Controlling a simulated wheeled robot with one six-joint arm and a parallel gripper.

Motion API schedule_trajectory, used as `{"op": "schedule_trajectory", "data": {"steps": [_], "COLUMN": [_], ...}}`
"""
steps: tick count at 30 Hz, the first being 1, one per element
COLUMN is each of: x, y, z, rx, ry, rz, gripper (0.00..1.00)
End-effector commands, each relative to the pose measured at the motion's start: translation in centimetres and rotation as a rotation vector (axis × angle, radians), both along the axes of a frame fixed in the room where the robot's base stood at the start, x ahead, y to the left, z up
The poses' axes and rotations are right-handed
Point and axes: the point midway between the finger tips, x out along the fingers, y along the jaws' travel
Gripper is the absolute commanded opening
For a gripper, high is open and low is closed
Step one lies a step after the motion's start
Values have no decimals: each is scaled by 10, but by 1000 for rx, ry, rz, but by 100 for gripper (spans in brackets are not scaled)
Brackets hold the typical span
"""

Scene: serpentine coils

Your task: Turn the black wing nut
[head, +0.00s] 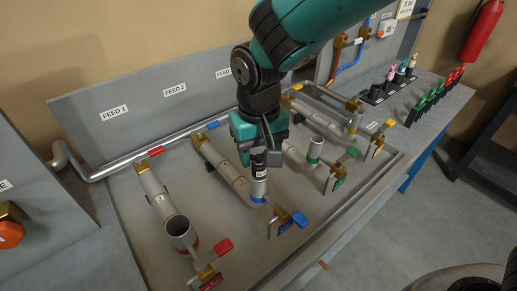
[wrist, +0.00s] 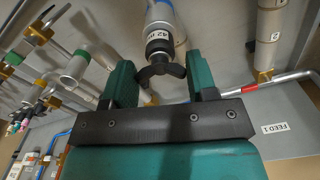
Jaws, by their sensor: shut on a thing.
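The black wing nut (wrist: 160,73) sits between my gripper's teal fingers (wrist: 161,82) in the wrist view, its two wings spread from finger to finger. My gripper is shut on those wings. The wing nut is on the end of a black plug with a small white label (wrist: 158,38), set in the mouth of a grey pipe (wrist: 166,12). In the head view my gripper (head: 262,152) reaches down over this upright pipe end (head: 259,186), which has a blue ring at its foot. The wing nut is mostly hidden there.
An open pipe with a red ring (head: 180,226) stands at the front left, and a green-ringed one (head: 315,150) to the right. Valves with coloured handles, such as the blue one (head: 300,219), stand close by. Several coloured plugs (head: 400,68) stand at the back right.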

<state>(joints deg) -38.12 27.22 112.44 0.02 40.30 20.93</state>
Motion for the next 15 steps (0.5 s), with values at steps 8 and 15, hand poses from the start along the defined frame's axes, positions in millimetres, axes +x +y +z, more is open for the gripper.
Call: {"op": "schedule_trajectory", "data": {"steps": [8,15], "x": [-1,-1], "y": [-1,0], "z": [-2,-3], "rx": [-2,-3], "ry": [3,4], "rz": [108,138], "gripper": [29,29]}}
